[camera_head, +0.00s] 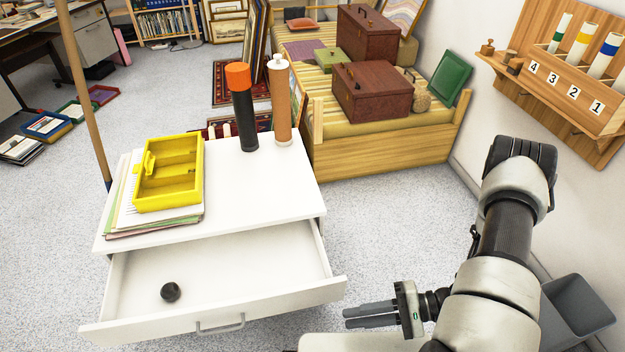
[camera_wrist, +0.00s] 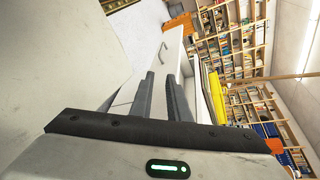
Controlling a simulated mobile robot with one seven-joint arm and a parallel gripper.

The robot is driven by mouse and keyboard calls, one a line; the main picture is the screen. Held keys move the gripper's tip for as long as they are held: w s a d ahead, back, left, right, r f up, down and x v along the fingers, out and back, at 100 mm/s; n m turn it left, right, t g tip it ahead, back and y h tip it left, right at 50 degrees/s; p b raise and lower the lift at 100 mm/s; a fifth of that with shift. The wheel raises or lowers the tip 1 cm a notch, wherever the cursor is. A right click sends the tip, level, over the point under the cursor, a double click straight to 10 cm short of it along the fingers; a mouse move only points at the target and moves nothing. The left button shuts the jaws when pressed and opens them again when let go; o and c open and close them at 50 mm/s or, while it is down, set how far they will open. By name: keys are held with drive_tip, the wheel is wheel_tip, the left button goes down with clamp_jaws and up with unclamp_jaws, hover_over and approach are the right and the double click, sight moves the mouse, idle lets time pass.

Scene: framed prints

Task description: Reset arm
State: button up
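My gripper (camera_head: 346,317) is at the lower middle of the head view, to the right of the open drawer's front corner. Its two dark fingers point left, stand a little apart and hold nothing. The fingers also show in the wrist view (camera_wrist: 162,76), with a gap between them. My arm comes in from the right and bends at the elbow. The white drawer (camera_head: 285,262) is pulled out and holds one small dark ball (camera_head: 171,292). The gripper appears clear of the drawer, but the exact distance is hard to tell.
The white cabinet top (camera_head: 262,185) bears a yellow tray (camera_head: 170,200) on papers, a black tube with an orange cap (camera_head: 244,115) and a brown tube (camera_head: 281,105). A wooden bench (camera_head: 390,150) with cases stands behind. A grey bin (camera_head: 580,308) stands right of my arm.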

drive_tip(key=w+d+r+n+g+h+p, duration=0.1)
drive_tip(key=w+r+n+g+h+p, duration=0.15)
drive_tip(key=r, duration=1.15)
drive_tip(key=w+d+r+n+g+h+p, duration=0.1)
drive_tip(key=w+r+n+h+p, duration=0.2)
drive_tip(key=r, duration=1)
drive_tip(key=s+r+t+h+p, duration=0.1)
drive_tip(key=r+t+h+p, duration=0.2)
drive_tip(key=r, duration=0.7)
drive_tip(key=s+d+r+t+h+p, duration=0.1)
drive_tip(key=s+r+t+h+p, duration=0.1)
drive_tip(key=r, duration=0.9)
drive_tip(key=s+r+t+h+p, duration=0.2)
drive_tip(key=r+t+h+p, duration=0.2)
drive_tip(key=r, duration=0.7)
drive_tip(key=shift+d+p, duration=0.2)
drive_tip(key=shift+p, duration=0.7)
